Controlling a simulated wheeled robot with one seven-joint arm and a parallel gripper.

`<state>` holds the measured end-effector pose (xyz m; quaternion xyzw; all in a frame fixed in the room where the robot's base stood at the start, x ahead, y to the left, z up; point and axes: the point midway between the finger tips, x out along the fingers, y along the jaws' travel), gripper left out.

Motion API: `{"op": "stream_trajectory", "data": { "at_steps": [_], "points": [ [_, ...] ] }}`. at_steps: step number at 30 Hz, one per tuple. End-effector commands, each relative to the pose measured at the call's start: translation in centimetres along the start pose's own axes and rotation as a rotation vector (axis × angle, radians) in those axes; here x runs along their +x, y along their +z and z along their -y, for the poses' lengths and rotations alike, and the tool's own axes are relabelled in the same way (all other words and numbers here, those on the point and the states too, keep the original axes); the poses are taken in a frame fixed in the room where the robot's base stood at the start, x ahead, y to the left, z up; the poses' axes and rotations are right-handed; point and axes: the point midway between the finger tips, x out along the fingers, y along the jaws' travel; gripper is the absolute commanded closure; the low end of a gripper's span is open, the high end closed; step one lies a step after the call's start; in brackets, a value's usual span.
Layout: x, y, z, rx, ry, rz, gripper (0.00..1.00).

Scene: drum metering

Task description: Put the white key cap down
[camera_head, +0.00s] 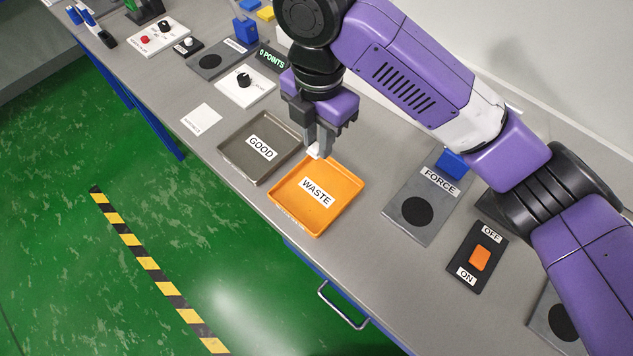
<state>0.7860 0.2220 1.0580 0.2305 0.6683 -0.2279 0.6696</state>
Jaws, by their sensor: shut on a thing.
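The white key cap (314,151) shows as a small white piece between the fingertips of my gripper (317,146). My gripper is shut on it, with the fingers pointing down. The cap is at the back edge of the orange tray labelled WASTE (343,188), near its back left corner. I cannot tell whether the cap touches the tray or hangs above it. The fingers hide part of the cap. The grey tray labelled GOOD (236,146) stands directly to the left of the orange tray. Both trays look empty.
A FORCE plate (433,200) with a black disc and an OFF/ON switch box (465,268) lie to the right. A white dial plate (245,92) and a 0 POINTS display (271,58) stand behind the grey tray. A white card (201,118) lies at left.

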Motion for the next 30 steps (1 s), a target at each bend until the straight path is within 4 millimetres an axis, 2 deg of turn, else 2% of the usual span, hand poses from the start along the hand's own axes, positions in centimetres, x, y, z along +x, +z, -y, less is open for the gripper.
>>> {"op": "stream_trajectory", "data": {
  "at_steps": [1, 3, 12, 20, 27, 30],
  "points": [
    [1.6, -0.2, 0.1, 0.001, -0.003, -0.007, 1.0],
    [3.3, -0.2, 0.1, 0.003, -0.002, -0.006, 1.0],
    [9.7, 0.0, 0.1, 0.002, -0.004, -0.001, 1.0],
    [12.0, 0.0, 0.1, 0.003, -0.002, 0.0, 1.0],
    [15.2, 0.0, 0.1, 0.003, -0.002, -0.001, 1.0],
    [15.8, 0.0, 0.1, 0.003, -0.001, 0.001, 1.0]
  ]
}}
